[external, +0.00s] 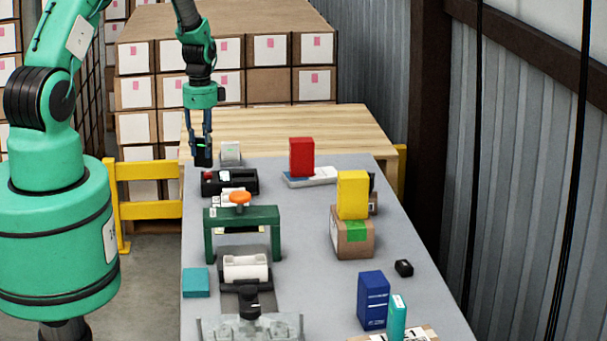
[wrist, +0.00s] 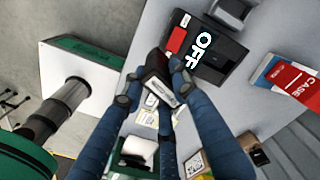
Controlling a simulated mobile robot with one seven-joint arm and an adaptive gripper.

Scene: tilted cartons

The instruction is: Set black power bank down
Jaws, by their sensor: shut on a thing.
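My gripper (external: 201,140) points down at the far left of the table, shut on the black power bank (external: 203,157). In the wrist view this box (wrist: 222,62) shows "OFF" beside the power bank. I cannot tell whether the power bank touches the table.
A small grey box (external: 231,152) stands right of my gripper.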

